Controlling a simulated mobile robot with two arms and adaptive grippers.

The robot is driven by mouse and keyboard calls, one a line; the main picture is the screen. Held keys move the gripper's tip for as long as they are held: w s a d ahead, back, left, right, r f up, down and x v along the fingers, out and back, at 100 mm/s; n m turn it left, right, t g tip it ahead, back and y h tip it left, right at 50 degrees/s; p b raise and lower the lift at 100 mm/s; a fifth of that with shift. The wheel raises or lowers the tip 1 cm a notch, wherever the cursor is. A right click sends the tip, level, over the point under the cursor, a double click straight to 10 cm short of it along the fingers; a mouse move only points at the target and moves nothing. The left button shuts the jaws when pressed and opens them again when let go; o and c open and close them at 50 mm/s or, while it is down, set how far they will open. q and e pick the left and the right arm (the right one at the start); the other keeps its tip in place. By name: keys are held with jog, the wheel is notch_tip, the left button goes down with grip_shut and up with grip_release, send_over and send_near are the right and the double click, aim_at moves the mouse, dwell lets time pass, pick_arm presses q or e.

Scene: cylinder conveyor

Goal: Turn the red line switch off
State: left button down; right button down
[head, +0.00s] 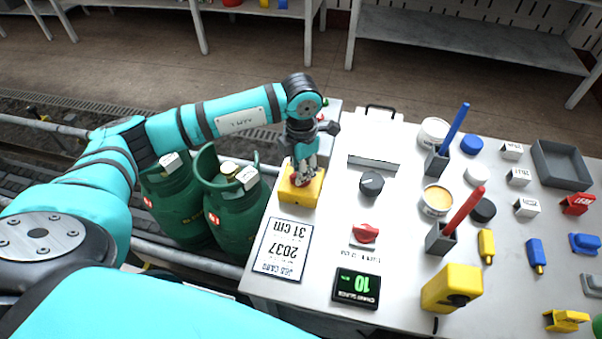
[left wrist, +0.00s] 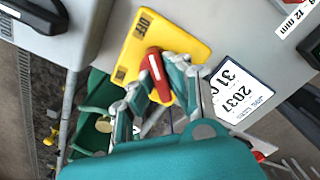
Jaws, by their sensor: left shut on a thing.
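The red line switch is a red handle on a yellow plate (head: 292,197) at the back left part of the light worktop. In the left wrist view the yellow plate (left wrist: 190,32) carries the words OFF and ON, and the red handle (left wrist: 153,66) stands out from it. My left gripper (head: 302,172) is over the plate, shut on the red handle, with its fingers on both sides. The handle lies tilted across the plate; I cannot tell which word it is set to. The fingers hide part of it. My right gripper is not in view.
Green gas cylinders (head: 241,211) stand left of the worktop. A card reading 2037, 31 cm (head: 283,248) lies near the plate. A black knob (head: 372,184), a red knob (head: 365,233) and a green-lit display (head: 358,285) are to the right. Pots and tools crowd farther right.

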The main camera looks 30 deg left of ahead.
pick_arm(q)
jog(key=shift+w+r, duration=0.15)
dwell(0.4)
jog(key=c, duration=1.3)
grip_release()
notch_tip(320, 180, up, 12)
jog(key=shift+f, duration=0.1)
